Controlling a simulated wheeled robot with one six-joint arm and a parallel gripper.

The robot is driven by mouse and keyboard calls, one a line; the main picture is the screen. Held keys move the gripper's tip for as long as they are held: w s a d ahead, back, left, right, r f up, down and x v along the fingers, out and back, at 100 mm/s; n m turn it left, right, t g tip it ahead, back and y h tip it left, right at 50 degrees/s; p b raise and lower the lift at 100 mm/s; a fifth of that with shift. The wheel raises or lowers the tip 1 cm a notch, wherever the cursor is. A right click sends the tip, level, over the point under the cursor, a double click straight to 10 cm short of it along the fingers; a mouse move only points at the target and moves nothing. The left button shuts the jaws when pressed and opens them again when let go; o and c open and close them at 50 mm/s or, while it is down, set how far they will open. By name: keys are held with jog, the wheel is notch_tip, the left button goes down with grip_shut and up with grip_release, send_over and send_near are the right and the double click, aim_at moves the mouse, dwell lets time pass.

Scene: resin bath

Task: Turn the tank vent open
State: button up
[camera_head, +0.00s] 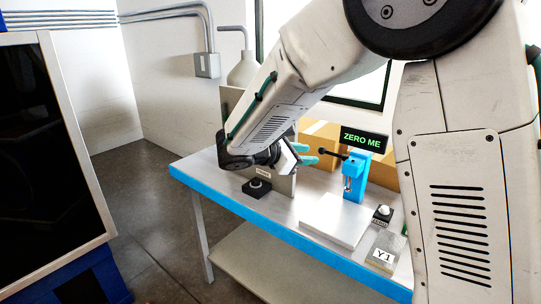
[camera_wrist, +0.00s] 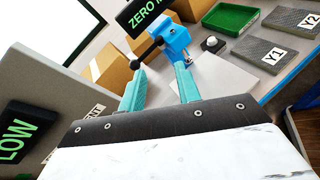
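The tank shows as a grey box (camera_head: 285,183) at the left end of the bench, partly behind my arm. In the wrist view its grey panel (camera_wrist: 50,82) fills the left side, with a partly covered label (camera_wrist: 97,109) ending in "NT". I cannot make out a vent handle or its position; my gripper may hide it. My gripper (camera_head: 303,154) is by the tank's upper part. Its teal fingers (camera_wrist: 159,72) stand apart with nothing seen between them. I cannot tell whether they touch the tank.
A blue stand (camera_head: 356,178) with a black ball lever and a "ZERO ME" display (camera_head: 363,140) stands beyond my fingers. A white plate (camera_head: 335,219), a black button box (camera_head: 257,188) and a Y1 block (camera_head: 384,252) lie on the bench. A "LOW" display (camera_wrist: 20,140) is at left.

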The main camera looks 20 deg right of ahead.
jog(key=w+a+f+n+t, duration=0.7)
jog(key=w+a+n, duration=0.1)
jog(key=w+a, duration=0.3)
jog(key=x, duration=0.7)
jog(key=shift+d+h, duration=0.3)
jog(key=shift+d, duration=0.15)
jog(key=shift+w+r, duration=0.1)
jog(key=shift+r, duration=0.05)
grip_shut()
